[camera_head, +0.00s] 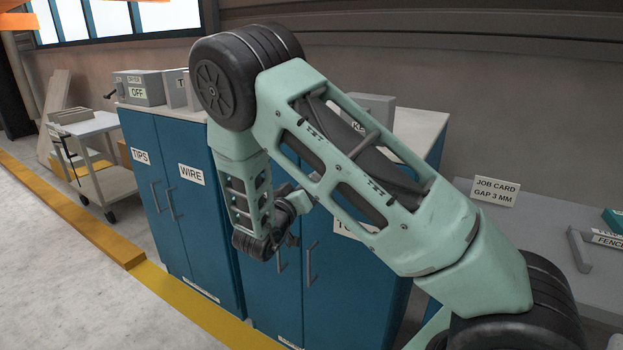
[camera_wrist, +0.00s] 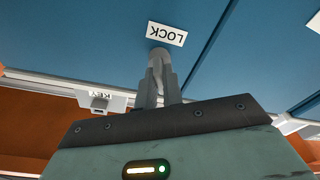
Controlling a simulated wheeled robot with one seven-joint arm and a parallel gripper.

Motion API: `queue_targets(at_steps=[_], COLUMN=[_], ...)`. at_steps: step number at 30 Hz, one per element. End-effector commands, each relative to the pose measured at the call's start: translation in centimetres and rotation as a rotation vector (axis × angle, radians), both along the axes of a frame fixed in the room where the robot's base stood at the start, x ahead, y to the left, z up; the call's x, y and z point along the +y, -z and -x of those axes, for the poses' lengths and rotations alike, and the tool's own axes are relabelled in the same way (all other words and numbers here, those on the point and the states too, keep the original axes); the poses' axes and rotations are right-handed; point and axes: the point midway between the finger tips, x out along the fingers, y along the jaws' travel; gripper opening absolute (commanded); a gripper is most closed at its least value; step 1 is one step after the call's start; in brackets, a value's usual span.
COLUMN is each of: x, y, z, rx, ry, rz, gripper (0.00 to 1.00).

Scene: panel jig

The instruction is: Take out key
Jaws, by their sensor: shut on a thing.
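In the wrist view my gripper (camera_wrist: 160,80) is shut at the blue cabinet front, right beside the white LOCK label (camera_wrist: 166,33), which reads upside down. A small rounded grey piece, apparently the key (camera_wrist: 158,56), is between the fingertips. The fingers hide most of it, and I cannot tell how far it sits in the lock. In the head view my gripper (camera_head: 294,236) is at the front of the right-hand blue cabinet (camera_head: 346,300), largely hidden by my arm.
The left cabinet (camera_head: 203,240) has TIPS and WIRE doors. Door handles (camera_head: 309,265) stick out near my gripper. A trolley (camera_head: 108,182) stands far left; a grey bench (camera_head: 530,215) is at right.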

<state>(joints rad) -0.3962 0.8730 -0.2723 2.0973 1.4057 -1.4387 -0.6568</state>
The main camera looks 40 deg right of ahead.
Motion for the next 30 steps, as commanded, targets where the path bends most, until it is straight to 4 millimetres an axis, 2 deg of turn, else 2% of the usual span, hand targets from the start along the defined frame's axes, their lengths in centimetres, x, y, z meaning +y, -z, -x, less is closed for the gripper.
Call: queue_targets(at_steps=[30], x=[0.04], y=[-0.14], z=[-0.01], rx=[0.173], ry=[-0.002], rz=[0.064], gripper=[0.00])
